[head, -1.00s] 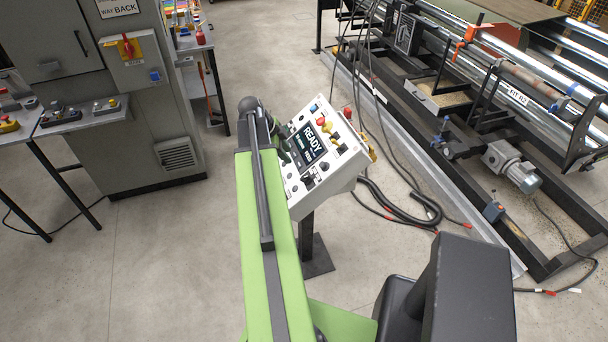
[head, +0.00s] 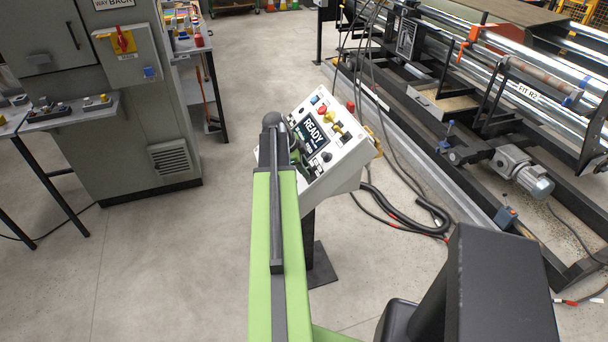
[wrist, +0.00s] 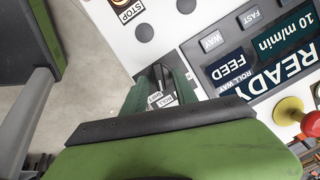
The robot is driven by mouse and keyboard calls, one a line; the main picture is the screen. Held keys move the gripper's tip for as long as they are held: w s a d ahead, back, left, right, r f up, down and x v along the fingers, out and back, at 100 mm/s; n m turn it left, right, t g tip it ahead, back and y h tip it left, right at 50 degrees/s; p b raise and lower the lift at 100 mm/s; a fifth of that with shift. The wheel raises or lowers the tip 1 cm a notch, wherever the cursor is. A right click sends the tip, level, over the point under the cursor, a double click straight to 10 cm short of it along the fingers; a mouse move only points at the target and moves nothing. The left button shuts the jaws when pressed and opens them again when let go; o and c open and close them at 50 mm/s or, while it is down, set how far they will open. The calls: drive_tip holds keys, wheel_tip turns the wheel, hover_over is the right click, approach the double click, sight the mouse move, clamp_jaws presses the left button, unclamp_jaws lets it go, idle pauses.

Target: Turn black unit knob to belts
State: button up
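The white control panel (head: 340,172) stands on a dark post, with a READY screen (head: 313,134) facing me. My gripper (wrist: 160,78) is at the panel's face, and in the wrist view its two dark green fingers are apart. Small white labels (wrist: 164,98) show in the gap between them, one reading ROLL. In the head view my arm hides the panel's left part. A dark knob (head: 326,157) shows just right of my gripper.
A roller machine (head: 480,130) stands at right, with cables (head: 420,210) on the floor. A grey cabinet (head: 130,160) stands at left; floor between is clear.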

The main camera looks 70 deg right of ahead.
clamp_jaws()
idle(0.3)
drive_tip(key=shift+n, duration=0.3)
drive_tip(key=n, duration=0.2)
drive_tip(key=shift+w+d+n+y, duration=0.15)
drive_tip(key=shift+n+y, duration=0.15)
drive_tip(key=shift+y, duration=0.1)
drive_tip(key=n, duration=0.2)
drive_tip(key=n+g, duration=0.1)
drive_tip(key=n, duration=0.1)
drive_tip(key=shift+w+d+f+y, duration=0.15)
drive_tip(key=shift+y, duration=0.25)
drive_tip(key=n, duration=0.2)
drive_tip(key=n+g+b, duration=0.1)
drive_tip(key=n, duration=0.1)
drive_tip(key=shift+w+f+g+y, duration=0.1)
drive_tip(key=shift+w+g+y, duration=0.05)
drive_tip(key=shift+g+y, duration=0.15)
drive_tip(key=shift+w+n+g+b, duration=0.1)
drive_tip(key=shift+n+g+b, duration=0.35)
drive_tip(key=shift+n, duration=1.15)
